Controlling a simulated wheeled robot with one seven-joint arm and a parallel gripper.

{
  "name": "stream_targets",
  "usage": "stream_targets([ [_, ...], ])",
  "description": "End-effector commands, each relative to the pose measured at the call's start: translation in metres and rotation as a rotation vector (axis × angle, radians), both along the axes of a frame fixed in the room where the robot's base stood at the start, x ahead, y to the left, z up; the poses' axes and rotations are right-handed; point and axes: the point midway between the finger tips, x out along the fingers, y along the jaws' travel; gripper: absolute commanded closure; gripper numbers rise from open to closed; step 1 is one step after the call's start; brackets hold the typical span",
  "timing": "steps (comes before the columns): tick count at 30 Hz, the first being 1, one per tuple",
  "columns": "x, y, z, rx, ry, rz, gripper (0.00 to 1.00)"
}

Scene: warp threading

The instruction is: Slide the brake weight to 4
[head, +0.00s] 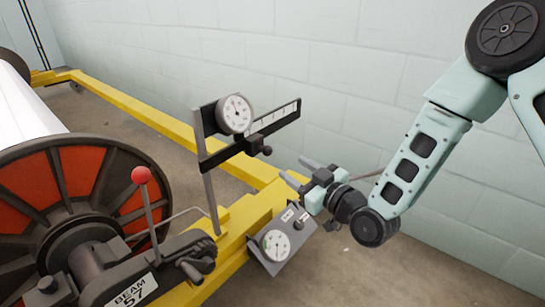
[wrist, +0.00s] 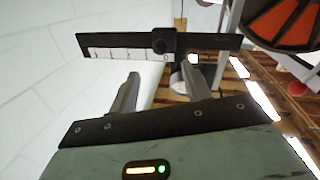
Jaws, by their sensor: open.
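The brake weight (head: 254,146) is a small black block with a round knob. It sits on the black beam (head: 222,156), near the left end of the white scale strip (head: 276,117). In the wrist view the weight (wrist: 165,41) is ahead of the fingers, at the right end of the strip (wrist: 120,53). The scale's numbers are too small to read. My gripper (head: 298,170) is open and empty, to the right of and below the weight and apart from it. Its two grey fingers also show in the wrist view (wrist: 160,78).
A round dial (head: 235,114) stands on the post (head: 206,165) above the beam. A lower box with a gauge (head: 276,245) sits below my gripper. A red-knobbed lever (head: 141,175) and the beam reel (head: 75,190) are at left. A pale wall stands behind.

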Motion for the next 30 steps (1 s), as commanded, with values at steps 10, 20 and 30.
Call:
stream_targets([
  [10, 0.053, 0.046, -0.001, 0.002, -0.001, -0.001, 0.52],
  [20, 0.074, 0.064, -0.001, 0.0, 0.002, 0.001, 0.52],
  [30, 0.074, 0.065, 0.0, 0.0, 0.002, 0.001, 0.71],
])
